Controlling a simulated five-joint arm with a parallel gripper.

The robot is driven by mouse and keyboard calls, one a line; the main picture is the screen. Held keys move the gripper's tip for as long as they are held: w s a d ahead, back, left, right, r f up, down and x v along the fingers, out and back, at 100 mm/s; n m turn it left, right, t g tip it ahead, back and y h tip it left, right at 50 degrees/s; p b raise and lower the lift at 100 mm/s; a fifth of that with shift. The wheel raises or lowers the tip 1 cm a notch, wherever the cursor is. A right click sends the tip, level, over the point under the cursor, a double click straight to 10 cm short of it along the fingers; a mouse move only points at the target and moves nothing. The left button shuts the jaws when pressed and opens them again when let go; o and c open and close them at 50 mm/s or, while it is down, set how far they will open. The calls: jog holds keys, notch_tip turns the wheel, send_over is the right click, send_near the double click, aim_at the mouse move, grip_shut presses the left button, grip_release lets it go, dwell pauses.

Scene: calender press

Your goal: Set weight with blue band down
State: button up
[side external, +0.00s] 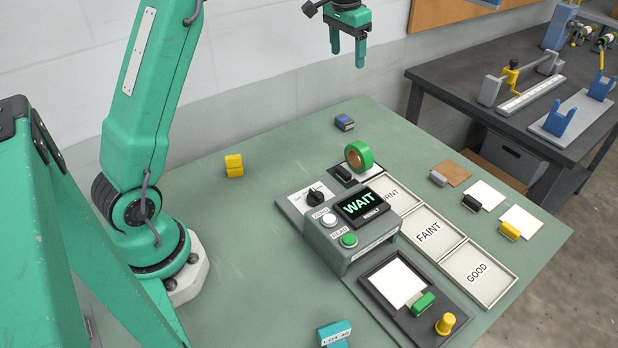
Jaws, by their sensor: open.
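A small dark block with a blue band (344,123) sits on the green table (270,140) near its back edge. I take it for the weight with the blue band, though it is small in the picture. My gripper (348,59) is high at the top of the view, above the back of the table. Its two fingers point down, apart, with nothing between them. The block is well below the fingertips and not touched by them.
A yellow block (234,165) stands to the left. A green tape roll (358,155) is near the console with the WAIT display (362,203). Trays marked FAINT (428,232) and GOOD (477,272) lie right. The table's left middle is mostly clear.

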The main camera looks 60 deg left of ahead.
jog(key=s+d+r+t, duration=0.1)
jog(key=s+d+r, duration=0.4)
jog(key=s, duration=0.4)
jog(key=s+d+f+t, duration=0.1)
jog(key=s+d+f, duration=0.1)
jog(key=s, duration=0.5)
jog(key=s+d+f+t, duration=0.1)
jog(key=s+d, duration=0.1)
jog(key=s, duration=0.6)
jog(key=s+d+f+t, duration=0.1)
jog(key=s+d+f, duration=0.1)
jog(key=s, duration=0.5)
jog(key=shift+s+d+f, duration=0.25)
jog(key=shift+f, duration=0.05)
